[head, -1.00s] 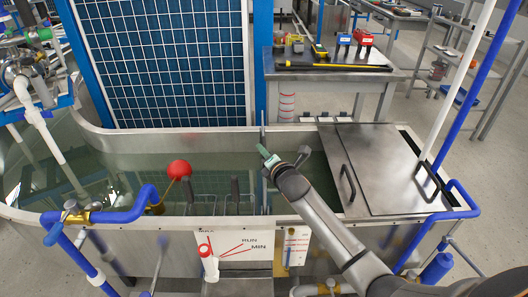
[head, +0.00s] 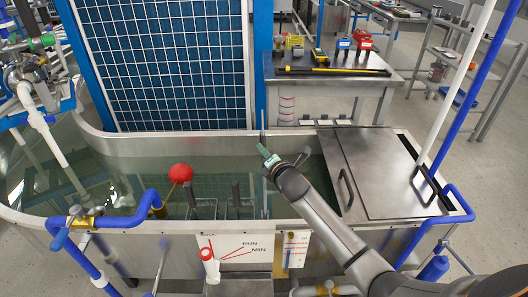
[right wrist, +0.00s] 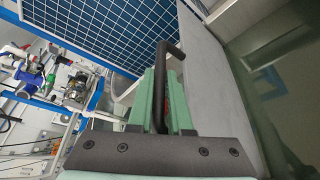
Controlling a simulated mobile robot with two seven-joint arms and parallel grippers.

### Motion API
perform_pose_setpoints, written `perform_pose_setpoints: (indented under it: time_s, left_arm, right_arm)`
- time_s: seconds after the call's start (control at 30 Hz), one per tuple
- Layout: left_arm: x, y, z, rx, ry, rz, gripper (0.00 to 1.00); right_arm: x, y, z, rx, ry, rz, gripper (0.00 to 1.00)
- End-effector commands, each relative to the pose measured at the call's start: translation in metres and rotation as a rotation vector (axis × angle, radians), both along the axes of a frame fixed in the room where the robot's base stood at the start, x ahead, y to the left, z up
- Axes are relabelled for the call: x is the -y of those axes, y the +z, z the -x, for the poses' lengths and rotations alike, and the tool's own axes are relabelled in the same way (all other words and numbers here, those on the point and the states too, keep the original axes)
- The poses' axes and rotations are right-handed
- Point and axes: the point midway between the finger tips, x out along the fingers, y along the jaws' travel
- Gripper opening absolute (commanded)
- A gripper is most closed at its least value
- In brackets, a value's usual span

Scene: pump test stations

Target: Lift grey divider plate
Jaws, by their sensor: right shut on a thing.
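The grey divider plate (head: 264,117) shows nearly edge-on in the head view, a thin upright strip across the water tank. In the right wrist view its flat grey face (right wrist: 222,90) fills the middle right, with a black bar handle (right wrist: 172,49) beside it. My right gripper (head: 266,153), with green fingers, is at the plate's handle above the tank. In the right wrist view the fingers (right wrist: 165,95) are shut on that handle. How far the plate's lower edge sits in the water is unclear. My left gripper is not in view.
The tank's front rim (head: 130,229) carries blue pipes (head: 110,218). A red ball (head: 180,173) on a rod and dark upright handles (head: 192,197) stand left of the plate. A steel lid (head: 385,165) covers the right end. A blue-framed grid panel (head: 180,65) rises behind.

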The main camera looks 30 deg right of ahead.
Motion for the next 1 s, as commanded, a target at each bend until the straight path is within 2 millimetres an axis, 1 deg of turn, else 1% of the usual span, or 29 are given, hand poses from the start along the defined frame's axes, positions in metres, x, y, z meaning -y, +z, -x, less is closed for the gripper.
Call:
perform_pose_setpoints:
  time_s: [0.03, 0.07, 0.1, 0.3, 0.37, 0.6, 0.73, 0.87, 1.0]
  left_arm:
    - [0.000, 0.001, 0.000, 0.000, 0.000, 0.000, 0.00]
    - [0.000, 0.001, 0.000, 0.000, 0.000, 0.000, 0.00]
    - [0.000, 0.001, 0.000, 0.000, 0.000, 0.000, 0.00]
    - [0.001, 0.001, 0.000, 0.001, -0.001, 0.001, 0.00]
    - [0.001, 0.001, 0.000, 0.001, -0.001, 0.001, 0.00]
    - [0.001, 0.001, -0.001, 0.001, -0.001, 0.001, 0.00]
    - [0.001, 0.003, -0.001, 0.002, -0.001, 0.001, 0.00]
    - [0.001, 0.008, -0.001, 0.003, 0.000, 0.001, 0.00]
    - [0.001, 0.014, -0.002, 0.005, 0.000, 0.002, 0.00]
  right_arm:
    - [0.001, 0.011, -0.003, 0.023, 0.000, 0.000, 0.00]
    - [0.001, 0.011, -0.003, 0.023, 0.000, 0.000, 0.00]
    - [0.001, 0.011, -0.003, 0.023, 0.000, 0.000, 0.18]
    - [0.001, 0.010, -0.002, 0.020, 0.000, 0.001, 0.41]
    - [0.001, 0.008, -0.002, 0.017, 0.001, 0.001, 0.47]
    - [0.000, 0.005, -0.001, 0.009, 0.000, 0.000, 0.47]
    - [0.000, 0.006, 0.005, 0.008, 0.000, 0.001, 0.47]
    - [-0.002, 0.009, 0.020, 0.007, 0.002, 0.003, 0.47]
    - [-0.004, 0.015, 0.044, 0.008, 0.002, 0.002, 0.47]
